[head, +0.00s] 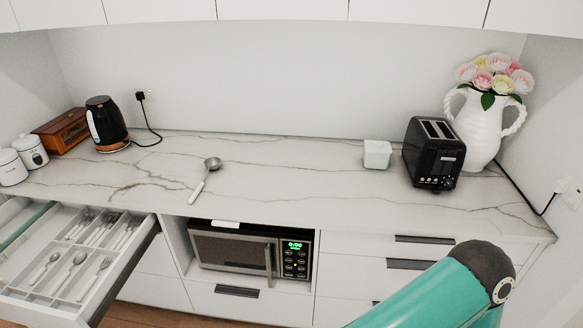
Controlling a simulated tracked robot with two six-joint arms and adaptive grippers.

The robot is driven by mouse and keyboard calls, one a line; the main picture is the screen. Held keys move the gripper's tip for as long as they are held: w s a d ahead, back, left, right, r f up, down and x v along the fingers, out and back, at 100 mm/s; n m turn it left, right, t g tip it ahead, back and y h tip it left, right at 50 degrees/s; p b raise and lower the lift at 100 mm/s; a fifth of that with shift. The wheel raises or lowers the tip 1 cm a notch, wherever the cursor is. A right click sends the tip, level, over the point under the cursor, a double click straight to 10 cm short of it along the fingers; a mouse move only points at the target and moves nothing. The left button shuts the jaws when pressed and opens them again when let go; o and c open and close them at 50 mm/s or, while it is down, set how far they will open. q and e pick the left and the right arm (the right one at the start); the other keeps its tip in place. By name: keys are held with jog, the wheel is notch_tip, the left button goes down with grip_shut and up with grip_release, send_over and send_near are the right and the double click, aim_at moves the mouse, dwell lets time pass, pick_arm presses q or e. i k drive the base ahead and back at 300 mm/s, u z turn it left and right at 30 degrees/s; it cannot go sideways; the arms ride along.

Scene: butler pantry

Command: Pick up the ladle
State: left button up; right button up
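The ladle (203,179) lies on the marble countertop (290,185), left of centre. Its round metal bowl (212,163) points toward the back wall. Its pale handle (197,191) points toward the front edge. Nothing touches or covers it. A teal arm link of mine with a dark joint shows at the lower right, in front of the drawers and well away from the ladle. Neither of my grippers shows in the head view.
A drawer (146,253) with cutlery stands open at lower left. A microwave (250,254) sits below the counter. A kettle (105,124), wooden box (63,131) and canisters (31,152) stand left; a toaster (433,152), pale container (377,154) and flower vase (481,128) stand right. Counter around the ladle is clear.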

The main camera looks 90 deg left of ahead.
aim_at(213, 163)
jog(key=z, duration=0.45)
jog(key=i, duration=0.2)
jog(key=u, duration=1.95)
jog(key=i, duration=0.15)
jog(key=u, duration=1.8)
jog(key=k, duration=0.3)
jog(key=u, duration=0.5)
jog(key=i, duration=1.4)
jog(key=z, duration=0.45)
